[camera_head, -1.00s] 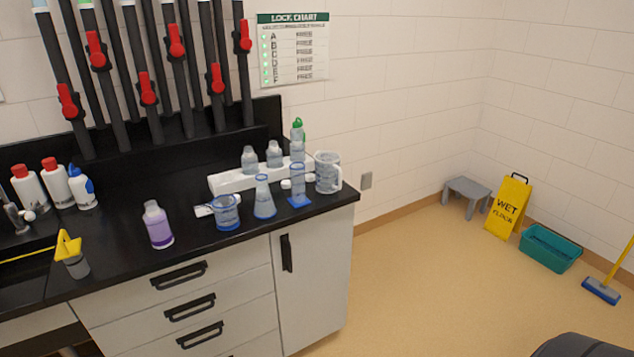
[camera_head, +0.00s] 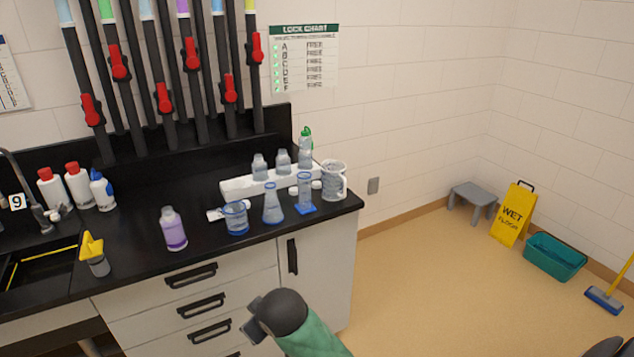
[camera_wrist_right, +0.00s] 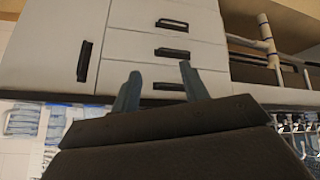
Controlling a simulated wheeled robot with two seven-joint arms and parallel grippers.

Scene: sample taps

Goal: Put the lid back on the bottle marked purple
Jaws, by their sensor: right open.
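The bottle with purple liquid (camera_head: 173,230) stands upright near the front of the black counter, left of the glassware. Its top is pale; whether that is a bare neck is too small to tell. Small white pieces that look like lids (camera_head: 292,187) lie by the white rack, partly hidden by glassware. My right arm shows low in the head view, in front of the drawers, below the counter edge. In the wrist view my right gripper (camera_wrist_right: 159,69) is open and empty, with drawer fronts behind its fingers. My left gripper is not in view.
A beaker (camera_head: 236,218), a flask (camera_head: 273,204), a cylinder (camera_head: 305,192) and a jug (camera_head: 333,181) crowd the counter's right end. A white rack (camera_head: 239,187) holds bottles behind them. Counter around the purple bottle is mostly clear.

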